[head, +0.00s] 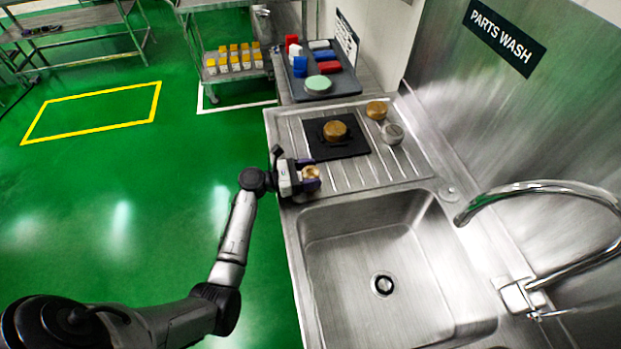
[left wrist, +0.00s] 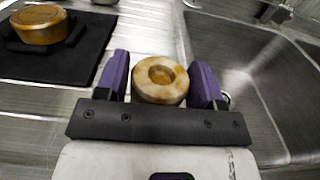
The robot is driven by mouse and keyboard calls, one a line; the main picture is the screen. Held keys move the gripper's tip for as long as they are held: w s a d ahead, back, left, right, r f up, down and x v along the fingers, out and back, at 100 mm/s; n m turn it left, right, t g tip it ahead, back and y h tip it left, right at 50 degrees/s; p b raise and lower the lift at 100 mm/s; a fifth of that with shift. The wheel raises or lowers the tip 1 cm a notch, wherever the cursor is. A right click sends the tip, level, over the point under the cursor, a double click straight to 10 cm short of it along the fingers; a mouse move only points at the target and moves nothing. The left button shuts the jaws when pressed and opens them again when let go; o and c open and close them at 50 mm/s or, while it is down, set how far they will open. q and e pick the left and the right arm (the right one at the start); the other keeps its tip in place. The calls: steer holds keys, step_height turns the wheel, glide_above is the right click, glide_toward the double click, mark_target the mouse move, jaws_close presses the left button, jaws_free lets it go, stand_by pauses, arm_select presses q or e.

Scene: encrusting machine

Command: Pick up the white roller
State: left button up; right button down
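No clearly white roller shows. A silvery-grey round piece with a pale top (head: 391,132) stands on the drainboard at the right; I cannot tell if it is the roller. My left gripper (head: 311,173) is at the drainboard's left edge by the sink corner. My right gripper is not in view.
A brass-coloured round piece (head: 335,130) sits on a black mat (head: 352,150); another (head: 376,109) stands behind. A grey tray (head: 345,86) holds coloured blocks and a green disc (head: 318,84). The sink (head: 345,235) is empty, with a tap (head: 540,187) at its right.

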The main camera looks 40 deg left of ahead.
arm_select(q)
steer(key=c, duration=0.6)
steer(key=shift+c, duration=0.2)
